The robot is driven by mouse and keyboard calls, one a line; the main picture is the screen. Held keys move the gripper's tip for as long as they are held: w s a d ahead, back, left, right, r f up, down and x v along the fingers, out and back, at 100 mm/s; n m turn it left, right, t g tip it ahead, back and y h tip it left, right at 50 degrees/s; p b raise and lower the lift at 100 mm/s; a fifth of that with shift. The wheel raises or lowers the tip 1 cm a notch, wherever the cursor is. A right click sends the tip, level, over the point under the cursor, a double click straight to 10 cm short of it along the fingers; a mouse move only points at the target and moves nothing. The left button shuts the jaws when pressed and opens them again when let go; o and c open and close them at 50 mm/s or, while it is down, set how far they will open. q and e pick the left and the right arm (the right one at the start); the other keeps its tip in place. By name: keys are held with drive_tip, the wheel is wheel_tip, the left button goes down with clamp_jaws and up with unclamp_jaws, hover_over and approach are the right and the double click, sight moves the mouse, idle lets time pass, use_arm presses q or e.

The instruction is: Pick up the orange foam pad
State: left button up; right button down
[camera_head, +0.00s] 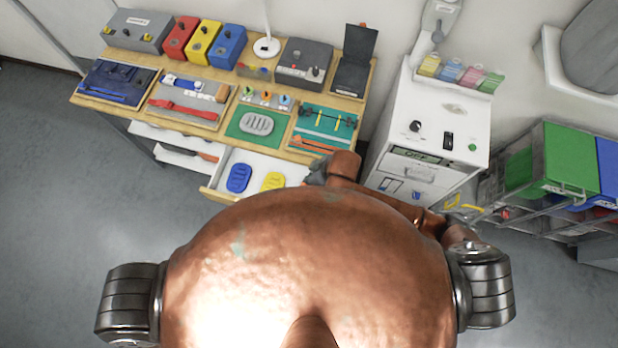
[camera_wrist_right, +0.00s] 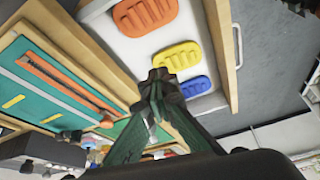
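The orange foam pad (camera_wrist_right: 145,14) is a rounded, ridged oval lying in the white open drawer (camera_wrist_right: 115,42) at the top of the right wrist view. In the head view my right arm and body hide it. My right gripper (camera_wrist_right: 158,76) appears in the right wrist view with its fingertips together and nothing between them. It is above the drawer, apart from the orange pad. In the head view the right gripper (camera_head: 318,172) is at the drawer's right part, partly covered by my body. My left gripper is in neither view.
A yellow pad (camera_head: 273,181) and a blue pad (camera_head: 239,178) lie in the same drawer. Above it, the wooden bench (camera_head: 229,100) carries tool trays, a grey pad on a green mat (camera_head: 240,136) and coloured boxes. A white cabinet (camera_head: 437,120) stands close on the right.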

drive_tip(key=c, duration=2.6)
unclamp_jaws()
drive_tip(key=o, duration=2)
drive_tip(key=shift+o, duration=0.2)
drive_tip(key=shift+r, duration=0.1)
